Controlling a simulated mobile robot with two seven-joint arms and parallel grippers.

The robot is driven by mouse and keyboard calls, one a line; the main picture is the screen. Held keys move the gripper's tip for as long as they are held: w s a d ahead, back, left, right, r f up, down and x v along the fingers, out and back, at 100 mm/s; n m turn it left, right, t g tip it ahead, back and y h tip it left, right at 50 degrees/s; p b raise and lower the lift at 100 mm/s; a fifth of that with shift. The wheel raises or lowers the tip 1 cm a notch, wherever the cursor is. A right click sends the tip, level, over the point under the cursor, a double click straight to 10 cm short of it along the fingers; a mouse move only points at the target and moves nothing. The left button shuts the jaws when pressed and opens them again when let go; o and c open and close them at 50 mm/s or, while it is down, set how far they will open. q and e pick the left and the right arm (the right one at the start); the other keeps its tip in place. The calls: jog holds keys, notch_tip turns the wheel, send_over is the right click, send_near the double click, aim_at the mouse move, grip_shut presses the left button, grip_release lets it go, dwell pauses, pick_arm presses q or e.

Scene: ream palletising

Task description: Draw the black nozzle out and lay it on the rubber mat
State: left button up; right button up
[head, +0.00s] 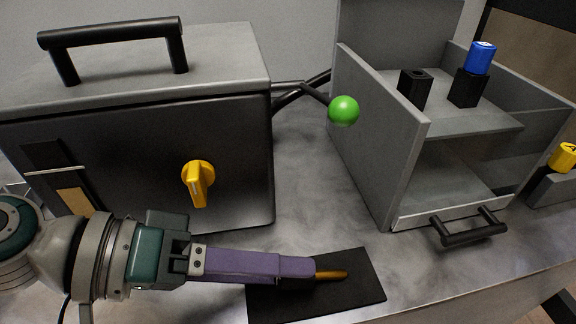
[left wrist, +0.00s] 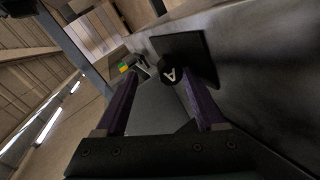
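The black nozzle lies on the rubber mat (head: 362,270); its brass-coloured tip (head: 334,275) shows past my left gripper's fingers, and they hide most of its body. In the left wrist view its dark end, marked with a white A (left wrist: 170,76), shows near the fingertips, closer to the right-hand finger, with the mat (left wrist: 196,48) behind it. My left gripper (head: 312,269) reaches over the mat from the left. Its purple fingers stand apart in the left wrist view (left wrist: 160,82). Whether one finger touches the nozzle I cannot tell. My right gripper is not in view.
A grey box with a yellow knob (head: 198,182) stands behind my left arm. A green ball (head: 343,110) sits on a bent rod. The grey cabinet on the right holds an empty black socket (head: 414,90) and a blue-topped piece (head: 481,58) in another. A yellow piece (head: 563,157) is far right.

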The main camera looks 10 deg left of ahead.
pick_arm(q)
jog(key=v, duration=1)
dwell(0.4)
